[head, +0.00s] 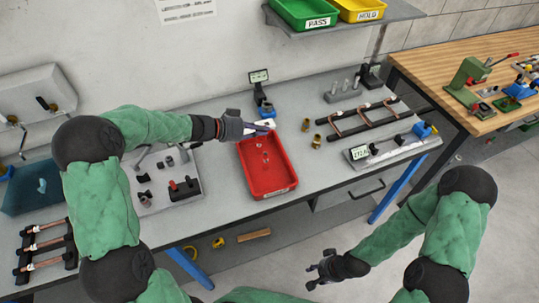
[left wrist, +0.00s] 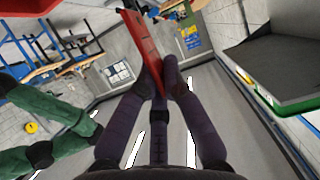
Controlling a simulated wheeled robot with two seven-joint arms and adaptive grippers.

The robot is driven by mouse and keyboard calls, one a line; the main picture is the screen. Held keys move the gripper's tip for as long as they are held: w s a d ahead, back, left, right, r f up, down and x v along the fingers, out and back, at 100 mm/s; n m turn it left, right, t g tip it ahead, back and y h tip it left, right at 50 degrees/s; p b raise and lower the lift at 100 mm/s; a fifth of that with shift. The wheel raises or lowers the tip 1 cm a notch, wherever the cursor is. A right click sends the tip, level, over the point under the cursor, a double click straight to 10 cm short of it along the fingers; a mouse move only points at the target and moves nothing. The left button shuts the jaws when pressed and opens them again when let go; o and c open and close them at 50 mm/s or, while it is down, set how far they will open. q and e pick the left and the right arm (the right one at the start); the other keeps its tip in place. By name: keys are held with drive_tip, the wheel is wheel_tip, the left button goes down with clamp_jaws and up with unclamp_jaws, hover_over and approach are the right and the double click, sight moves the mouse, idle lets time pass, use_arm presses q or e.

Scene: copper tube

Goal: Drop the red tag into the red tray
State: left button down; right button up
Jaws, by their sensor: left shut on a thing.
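My left gripper (head: 262,127) is over the back edge of the red tray (head: 270,194) on the grey bench. In the left wrist view, its fingers (left wrist: 160,82) are shut on the red tag (left wrist: 143,45), a flat red piece with dark marks. The tag is hard to make out in the head view. The red tray holds a few small pale items; part of a red shape, likely its rim, shows in the left wrist view (left wrist: 25,7). My right gripper (head: 328,272) is empty, low in front of the bench, with its fingers apart.
A small display stand (head: 261,92) is just behind the tray. Brass fittings (head: 317,141) and a gauge (head: 360,153) lie to its right. A grey fixture plate (head: 165,190) is to its left. Green (head: 305,29) and yellow (head: 372,18) trays sit on a shelf above.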

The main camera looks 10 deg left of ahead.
use_arm(q)
drive_tip(key=f+b, duration=0.2)
drive_tip(key=b, duration=0.2)
drive_tip(key=f+b, duration=0.3)
drive_tip(key=b, duration=0.1)
drive_tip(key=shift+s+f+b, duration=0.2)
drive_tip(key=shift+f+b, duration=0.15)
drive_tip(key=c, duration=1.3)
unclamp_jaws()
drive_tip(key=shift+r, duration=0.1)
drive_tip(key=v, duration=1.2)
drive_tip(key=shift+s, duration=0.15)
